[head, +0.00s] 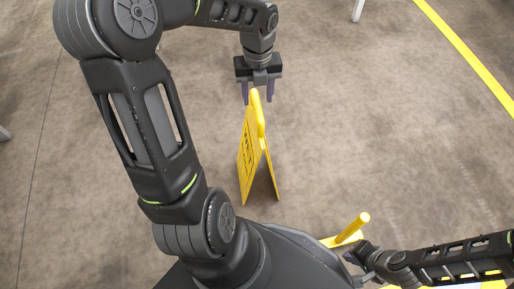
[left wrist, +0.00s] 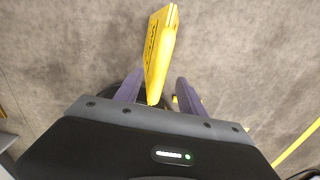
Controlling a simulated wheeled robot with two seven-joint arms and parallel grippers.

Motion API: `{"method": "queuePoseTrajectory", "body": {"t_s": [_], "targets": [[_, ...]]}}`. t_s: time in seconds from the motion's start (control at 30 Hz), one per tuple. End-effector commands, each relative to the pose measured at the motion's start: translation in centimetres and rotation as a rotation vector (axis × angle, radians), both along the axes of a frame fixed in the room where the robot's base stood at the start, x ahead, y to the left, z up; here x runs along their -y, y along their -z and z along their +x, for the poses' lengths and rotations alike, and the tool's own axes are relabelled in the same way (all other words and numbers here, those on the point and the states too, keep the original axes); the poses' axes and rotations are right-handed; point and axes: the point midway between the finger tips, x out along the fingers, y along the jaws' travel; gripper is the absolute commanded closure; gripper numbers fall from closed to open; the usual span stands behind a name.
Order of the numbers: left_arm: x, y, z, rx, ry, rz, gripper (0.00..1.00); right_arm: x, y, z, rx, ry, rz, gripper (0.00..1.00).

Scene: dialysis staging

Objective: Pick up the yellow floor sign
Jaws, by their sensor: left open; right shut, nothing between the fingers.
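The yellow floor sign (head: 249,155) stands upright, folded out like a tent, on the brown floor in the middle of the head view. In the left wrist view the sign (left wrist: 160,50) reaches down the picture to between the two purple fingers of the left gripper (left wrist: 155,92). I cannot tell whether the fingers touch it. My right gripper (head: 358,258) is shut and empty at the lower right, near a yellow post.
A yellow post (head: 353,229) on a yellow base rises beside my right gripper, partly hidden by my body. A yellow line (head: 465,53) crosses the floor at the upper right. A white leg (head: 358,10) stands at the top. Floor right of the sign is clear.

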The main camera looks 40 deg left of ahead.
Motion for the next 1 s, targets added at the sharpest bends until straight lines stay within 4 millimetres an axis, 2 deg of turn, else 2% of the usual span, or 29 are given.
{"method": "queuePoseTrajectory", "body": {"t_s": [0.13, 0.3, 0.67, 0.77, 1.0], "targets": [[0.0, 0.7, 0.0, -0.001, 0.0, -0.001, 0.53, 0.0, 0.4, 0.0, 0.001, 0.0, 0.0, 1.0], [0.0, 2.6, 0.0, -0.002, 0.0, -0.002, 0.53, 0.1, 1.2, 0.2, 0.005, 0.004, -0.003, 1.0], [0.0, 2.9, 0.0, 0.0, -0.001, -0.001, 0.53, 0.2, 1.3, 0.3, 0.005, 0.005, -0.003, 1.0], [0.0, 3.8, 0.0, 0.0, -0.002, -0.001, 0.53, 0.2, 2.0, 0.4, 0.008, 0.006, -0.003, 1.0], [-0.1, 7.3, -0.1, -0.001, -0.001, -0.001, 0.53, 0.1, 4.4, 0.7, 0.018, 0.012, -0.006, 1.0]]}}
